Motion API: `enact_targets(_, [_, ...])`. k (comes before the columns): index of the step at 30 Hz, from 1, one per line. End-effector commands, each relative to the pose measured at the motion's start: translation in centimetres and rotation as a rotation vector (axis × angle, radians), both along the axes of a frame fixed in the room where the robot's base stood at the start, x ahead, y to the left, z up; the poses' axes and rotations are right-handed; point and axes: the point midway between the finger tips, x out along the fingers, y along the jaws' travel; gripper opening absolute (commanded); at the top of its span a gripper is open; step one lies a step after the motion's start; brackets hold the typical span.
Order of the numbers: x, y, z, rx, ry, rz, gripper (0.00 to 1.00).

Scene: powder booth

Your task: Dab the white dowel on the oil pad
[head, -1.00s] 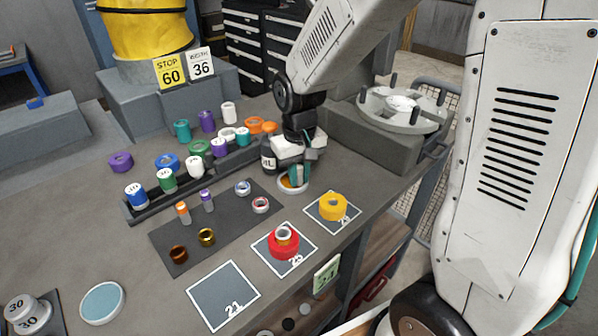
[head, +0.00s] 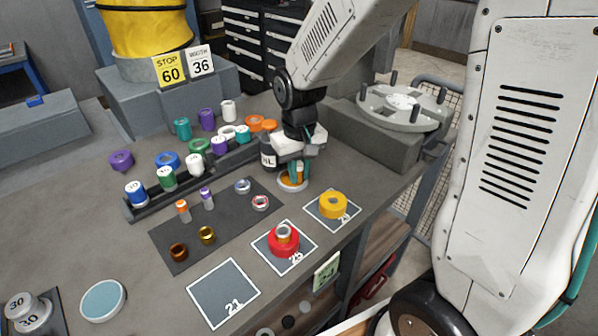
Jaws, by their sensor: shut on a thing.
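My gripper (head: 298,178) points down at the back right of the bench, over the oil pad (head: 290,186), a small round dish with a white rim and an amber middle. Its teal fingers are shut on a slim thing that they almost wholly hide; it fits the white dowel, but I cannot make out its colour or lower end. Whether it touches the pad is also hidden. A dark oil bottle (head: 268,158) with a white label stands just left of my gripper.
A dark mat (head: 215,237) holds an orange-topped dowel (head: 183,210), a purple-topped dowel (head: 207,198) and several rings. A rack of coloured spools (head: 167,178) lies behind. A red roll (head: 284,243) and yellow roll (head: 333,205) sit on marked squares in front.

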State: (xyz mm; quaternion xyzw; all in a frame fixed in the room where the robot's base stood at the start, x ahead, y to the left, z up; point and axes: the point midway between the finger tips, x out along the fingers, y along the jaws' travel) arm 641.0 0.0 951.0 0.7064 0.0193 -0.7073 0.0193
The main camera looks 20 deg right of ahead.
Motion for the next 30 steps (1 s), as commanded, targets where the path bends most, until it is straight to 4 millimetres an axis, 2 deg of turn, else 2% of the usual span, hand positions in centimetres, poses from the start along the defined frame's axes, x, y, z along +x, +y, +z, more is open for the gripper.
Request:
enact_targets(18, [0.1,0.0,6.0,0.000,-0.003,0.000,0.00])
enact_targets(30, [0.0,0.0,6.4,0.000,-0.001,0.000,0.00])
